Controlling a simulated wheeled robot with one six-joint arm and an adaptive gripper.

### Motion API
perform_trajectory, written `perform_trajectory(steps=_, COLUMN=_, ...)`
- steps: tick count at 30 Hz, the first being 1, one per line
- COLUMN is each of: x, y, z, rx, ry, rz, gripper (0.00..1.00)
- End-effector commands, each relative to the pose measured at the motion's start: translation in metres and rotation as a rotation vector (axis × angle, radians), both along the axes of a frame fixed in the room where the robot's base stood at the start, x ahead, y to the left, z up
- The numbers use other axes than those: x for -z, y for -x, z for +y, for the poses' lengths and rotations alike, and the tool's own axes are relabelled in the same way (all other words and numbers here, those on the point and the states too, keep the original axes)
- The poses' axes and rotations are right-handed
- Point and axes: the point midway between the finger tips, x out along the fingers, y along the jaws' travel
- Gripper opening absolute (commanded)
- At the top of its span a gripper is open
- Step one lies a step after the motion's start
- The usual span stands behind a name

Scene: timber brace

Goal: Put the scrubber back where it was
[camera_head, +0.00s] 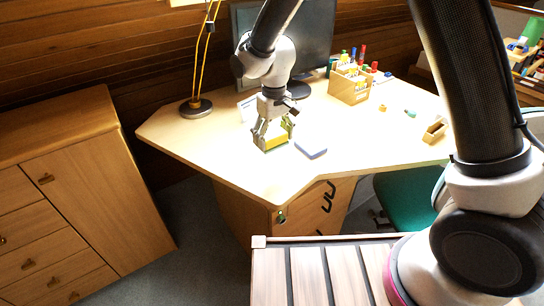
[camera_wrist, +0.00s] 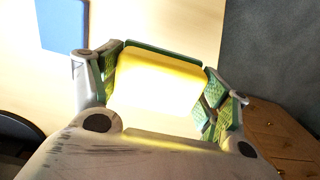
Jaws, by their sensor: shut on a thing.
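The scrubber (camera_head: 276,143) is a yellow block with a green layer. My gripper (camera_head: 273,137) is shut on it, at or just above the desk top, near the desk's front left part. I cannot tell whether the scrubber touches the desk. In the wrist view the scrubber (camera_wrist: 158,80) sits between the two fingers (camera_wrist: 160,88), its yellow side facing the camera and a green edge at the far side. A flat blue pad (camera_head: 311,148) lies on the desk just right of the scrubber; it also shows in the wrist view (camera_wrist: 63,24).
The pale wooden desk (camera_head: 200,148) has clear room left and front. A lamp base (camera_head: 196,107), a monitor (camera_head: 312,40) and a wooden organizer (camera_head: 349,87) with pens stand at the back. A small wooden holder (camera_head: 434,132) is at right; a green chair (camera_head: 405,195) is below.

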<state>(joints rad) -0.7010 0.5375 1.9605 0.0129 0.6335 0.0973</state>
Motion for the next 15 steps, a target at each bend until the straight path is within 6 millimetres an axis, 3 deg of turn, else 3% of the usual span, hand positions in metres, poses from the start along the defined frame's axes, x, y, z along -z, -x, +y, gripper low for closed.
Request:
perform_trajectory(steps=7, x=0.048, y=0.001, z=0.0, rx=-0.002, ry=0.007, rz=0.006, gripper=0.49)
perform_trajectory(steps=15, x=0.074, y=0.0, z=0.0, rx=-0.001, ry=0.005, rz=0.004, gripper=0.49)
